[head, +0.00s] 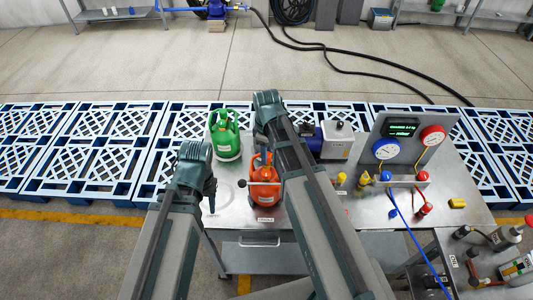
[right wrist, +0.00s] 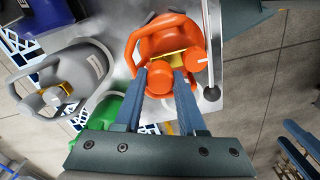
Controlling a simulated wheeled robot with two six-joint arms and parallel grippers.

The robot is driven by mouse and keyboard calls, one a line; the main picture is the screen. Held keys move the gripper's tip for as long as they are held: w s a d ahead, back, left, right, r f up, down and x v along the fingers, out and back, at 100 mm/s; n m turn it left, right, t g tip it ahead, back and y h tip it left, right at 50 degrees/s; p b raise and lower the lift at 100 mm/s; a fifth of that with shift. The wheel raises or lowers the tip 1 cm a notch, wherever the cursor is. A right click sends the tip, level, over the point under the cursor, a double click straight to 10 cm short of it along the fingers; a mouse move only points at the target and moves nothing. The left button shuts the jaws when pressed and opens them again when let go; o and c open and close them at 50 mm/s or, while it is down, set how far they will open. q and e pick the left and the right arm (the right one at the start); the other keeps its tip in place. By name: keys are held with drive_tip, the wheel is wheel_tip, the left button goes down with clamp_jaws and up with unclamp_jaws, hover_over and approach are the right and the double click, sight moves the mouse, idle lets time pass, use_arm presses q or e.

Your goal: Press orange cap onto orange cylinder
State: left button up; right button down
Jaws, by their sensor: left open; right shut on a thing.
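The orange cylinder (head: 266,196) stands upright on the metal table, below my right gripper. The right wrist view shows its orange collar and handles (right wrist: 140,45) from above, with a yellow part at the middle. My right gripper (head: 263,157) is at the cylinder's top; in the wrist view its blue fingers (right wrist: 160,76) are shut on an orange piece, seemingly the orange cap (right wrist: 158,80). I cannot tell whether the cap touches the cylinder's neck. My left gripper (head: 211,195) is open and empty, left of the orange cylinder.
A green cylinder (head: 226,142) stands behind, to the left. A grey cylinder (right wrist: 85,70) shows in the wrist view. A gauge panel (head: 395,135) stands to the right.

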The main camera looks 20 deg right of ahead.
drive_tip(key=shift+f+b, duration=0.9)
drive_tip(key=shift+f, duration=0.05)
idle(0.7)
drive_tip(key=shift+c, duration=2.1)
unclamp_jaws()
wheel_tip(320, 180, up, 12)
drive_tip(key=p, duration=1.2)
drive_tip(key=shift+w, duration=0.1)
